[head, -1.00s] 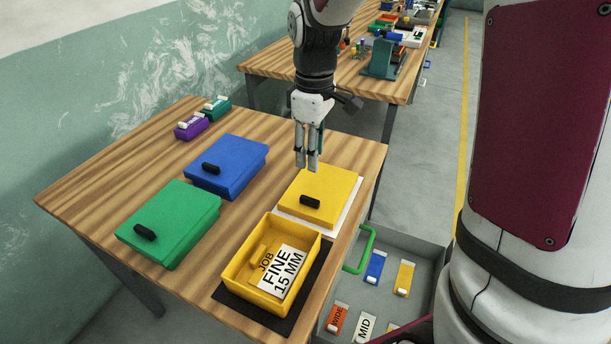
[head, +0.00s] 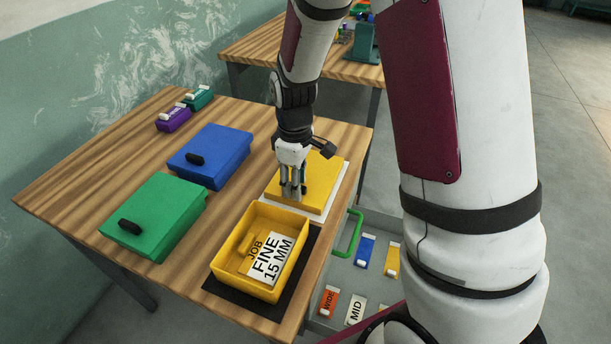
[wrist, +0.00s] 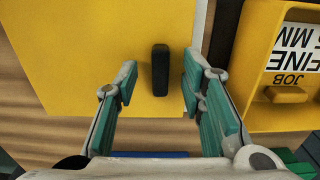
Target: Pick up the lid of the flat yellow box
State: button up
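The yellow lid (head: 318,178) lies flat on a white mat (head: 336,203) on the wooden table, behind the open yellow box (head: 228,262). Its black handle (wrist: 160,70) shows in the wrist view, between the tips of my gripper and not touched by either finger. My gripper (head: 291,192) is open, pointing down over the lid, and hides the handle in the head view. In the wrist view its two green-padded fingers (wrist: 158,88) stand apart on both sides of the handle. The open box holds a card reading JOB FINE 15 MM (head: 270,259).
A blue box (head: 215,150) and a green box (head: 160,208), both with black handles, stand to the left. Small purple (head: 172,119) and teal (head: 203,97) items lie at the back. A grey tray (head: 375,223) with colored tags is at the right, below the table.

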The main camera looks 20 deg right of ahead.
jog(key=shift+f, duration=0.2)
grip_shut()
jog(key=shift+r, duration=0.15)
